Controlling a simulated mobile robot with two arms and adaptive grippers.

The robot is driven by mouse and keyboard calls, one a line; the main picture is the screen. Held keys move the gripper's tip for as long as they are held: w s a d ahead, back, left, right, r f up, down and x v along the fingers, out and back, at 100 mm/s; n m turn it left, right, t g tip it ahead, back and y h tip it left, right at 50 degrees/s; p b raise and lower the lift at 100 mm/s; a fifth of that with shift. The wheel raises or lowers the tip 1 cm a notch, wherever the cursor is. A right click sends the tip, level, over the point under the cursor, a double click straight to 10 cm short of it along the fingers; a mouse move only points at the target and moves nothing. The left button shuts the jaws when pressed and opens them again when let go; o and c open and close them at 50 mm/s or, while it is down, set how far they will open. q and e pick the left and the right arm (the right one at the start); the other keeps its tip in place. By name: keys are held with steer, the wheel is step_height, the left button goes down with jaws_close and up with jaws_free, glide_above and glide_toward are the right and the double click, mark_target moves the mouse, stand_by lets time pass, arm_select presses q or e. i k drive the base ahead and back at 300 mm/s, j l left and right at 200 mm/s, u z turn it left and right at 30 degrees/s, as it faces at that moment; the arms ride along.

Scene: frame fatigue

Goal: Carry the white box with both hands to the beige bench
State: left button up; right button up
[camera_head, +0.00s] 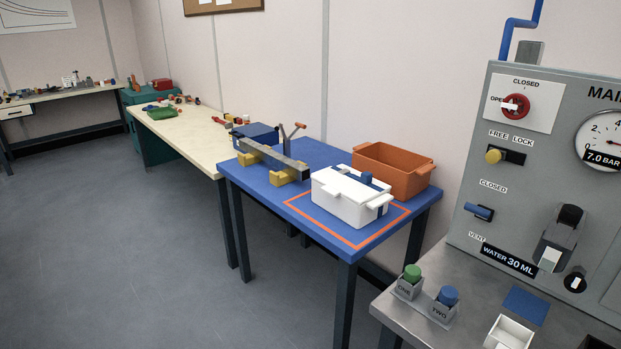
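The white box (340,197) stands upright on the blue table (313,152), inside an orange outlined square. It has a lid with a blue knob or post on top, and white handles stick out at its sides. A beige bench (186,129) stands beyond the blue table, to the left along the wall. Another pale bench (62,94) stands far off at the left. Neither of my grippers is in view.
An orange bin (393,170) stands just behind the white box. A grey bar on yellow blocks (272,160) lies at the table's left. A grey control panel (543,170) and metal counter stand at the right. The grey floor (130,240) at the left is clear.

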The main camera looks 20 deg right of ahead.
mark_target(177, 125)
steer(key=i+j+z, duration=0.1)
steer(key=i, duration=0.45)
steer(key=i+j+z, duration=0.1)
steer(key=i, duration=0.45)
